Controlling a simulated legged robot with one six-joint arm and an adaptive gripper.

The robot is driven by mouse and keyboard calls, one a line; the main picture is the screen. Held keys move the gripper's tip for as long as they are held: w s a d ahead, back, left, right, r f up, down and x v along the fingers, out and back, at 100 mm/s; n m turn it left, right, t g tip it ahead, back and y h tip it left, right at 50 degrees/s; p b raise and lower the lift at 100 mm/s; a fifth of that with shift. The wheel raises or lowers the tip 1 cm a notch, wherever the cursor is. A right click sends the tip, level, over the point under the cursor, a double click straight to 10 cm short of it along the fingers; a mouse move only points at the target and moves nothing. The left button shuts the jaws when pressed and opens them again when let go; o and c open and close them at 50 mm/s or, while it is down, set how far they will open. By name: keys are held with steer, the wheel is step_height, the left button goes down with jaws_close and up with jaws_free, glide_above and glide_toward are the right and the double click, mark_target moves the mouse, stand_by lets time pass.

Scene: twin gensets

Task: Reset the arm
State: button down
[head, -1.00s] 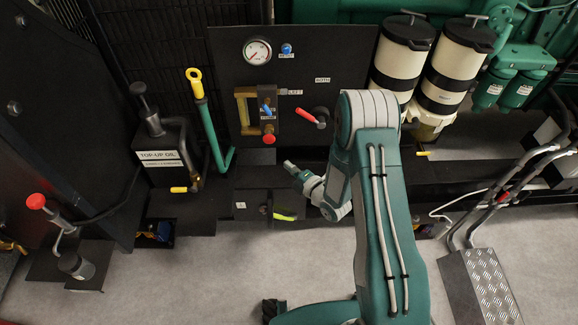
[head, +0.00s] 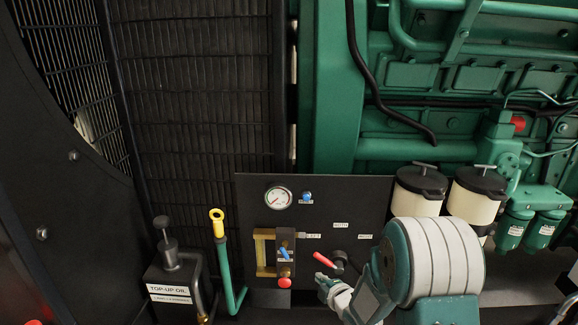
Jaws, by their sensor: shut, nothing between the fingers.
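My arm (head: 430,262) rises from the bottom right, its grey and green elbow large in front of the panel. The forearm folds down and to the left. My gripper (head: 322,279) is small at the end of the wrist, left of the elbow and just below the red-handled lever in the picture. It is shut with nothing in it. Its finger detail is too small to make out. A gap between it and the panel cannot be judged. The lower part of the arm is cut off by the bottom edge.
A black panel (head: 253,192) carries a gauge (head: 279,197), a blue button (head: 307,197), a brass frame (head: 264,252) and a red-handled lever (head: 325,260). Canisters (head: 475,197) and green engine (head: 430,140) are right.

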steer(key=s+d+r+m+g+h, duration=0.2)
steer(key=s+d+r+m+h, duration=0.15)
steer(key=s+r+m, duration=0.35)
steer(key=s+d+r+m+g+h, duration=0.15)
steer(key=s+d+r+m, duration=0.25)
steer(key=r, duration=0.5)
steer(key=s+r+m+g, duration=0.2)
steer(key=s+m, duration=0.2)
steer(key=s, duration=0.7)
steer(key=s+r+m+g, duration=0.2)
steer(key=s+r+m, duration=0.1)
steer(key=s, duration=0.8)
steer(key=shift+s+a+r+m+h, duration=0.15)
steer(key=shift+s+a+m+h, duration=0.2)
steer(key=shift+m, duration=0.55)
